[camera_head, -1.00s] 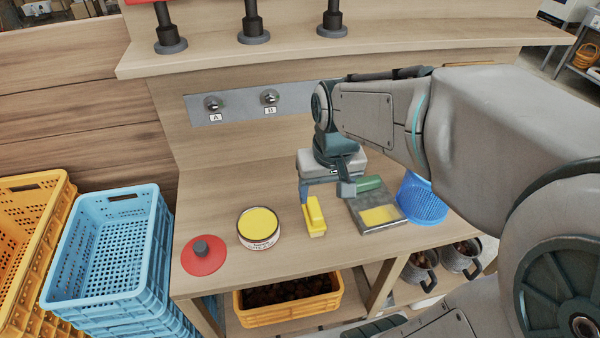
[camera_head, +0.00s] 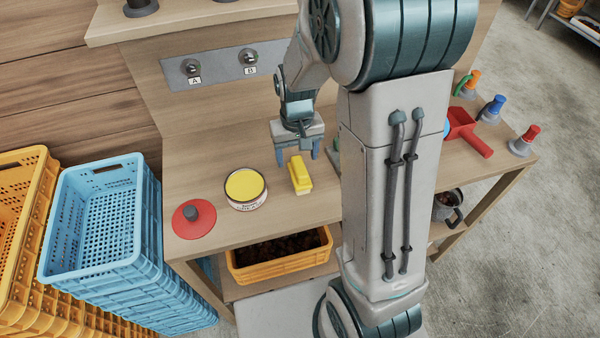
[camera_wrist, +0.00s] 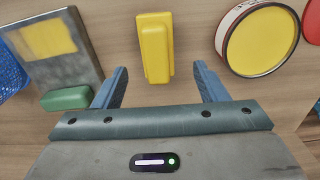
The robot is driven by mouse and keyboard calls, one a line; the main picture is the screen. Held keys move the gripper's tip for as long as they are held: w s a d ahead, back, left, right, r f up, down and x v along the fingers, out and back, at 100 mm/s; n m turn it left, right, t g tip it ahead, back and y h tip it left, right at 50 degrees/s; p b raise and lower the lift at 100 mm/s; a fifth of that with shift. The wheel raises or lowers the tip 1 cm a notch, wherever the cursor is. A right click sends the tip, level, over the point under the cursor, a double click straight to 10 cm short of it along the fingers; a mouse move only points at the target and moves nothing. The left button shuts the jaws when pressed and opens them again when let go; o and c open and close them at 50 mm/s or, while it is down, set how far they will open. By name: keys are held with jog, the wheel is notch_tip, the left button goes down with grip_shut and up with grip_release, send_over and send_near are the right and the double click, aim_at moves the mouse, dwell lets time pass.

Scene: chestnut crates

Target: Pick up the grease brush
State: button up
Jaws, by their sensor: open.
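The grease brush, taken to be the yellow block-shaped piece (camera_head: 300,175) with a raised narrower part, rests on the wooden workbench (camera_head: 220,222), right of the round tin. My gripper (camera_head: 298,154) is open and empty, pointing down just behind and above it. In the wrist view the yellow brush (camera_wrist: 155,45) lies ahead, between the lines of my two spread blue fingers (camera_wrist: 161,82); I see no contact. Bristles cannot be made out.
A tin with yellow contents (camera_head: 245,188) and a red lid with a dark knob (camera_head: 194,219) are left. The wrist view shows a grey tray (camera_wrist: 50,50), green block (camera_wrist: 66,98) and blue basket (camera_wrist: 10,75). Blue crates (camera_head: 100,220) stand left; a red scoop (camera_head: 466,130) lies right.

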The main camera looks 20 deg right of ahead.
aim_at(299, 165)
jog(key=shift+s+d+f+p, duration=0.1)
jog(key=shift+f+p, duration=0.05)
jog(key=shift+f, duration=0.8)
jog(key=shift+s+d+f+p, duration=0.1)
jog(key=shift+s+f+p, duration=0.1)
jog(key=shift+f, duration=0.7)
jog(key=shift+s+f+p, duration=0.1)
jog(key=shift+f+p, duration=0.05)
jog(key=shift+f, duration=0.8)
jog(key=c, duration=1.2)
jog(key=shift+w+r, duration=0.1)
jog(key=shift+r, duration=0.45)
jog(key=r, duration=0.2)
jog(key=r+b, duration=0.1)
jog(key=shift+s+d+r, duration=0.2)
jog(key=shift+s+r, duration=0.05)
jog(key=s+d+r+b, duration=0.1)
jog(key=s+d+r, duration=0.5)
jog(key=s+d, duration=0.1)
jog(key=shift+s+d+r, duration=0.15)
jog(key=shift+s+r, duration=0.1)
jog(key=shift+s, duration=0.45)
jog(key=shift+o, duration=1.1)
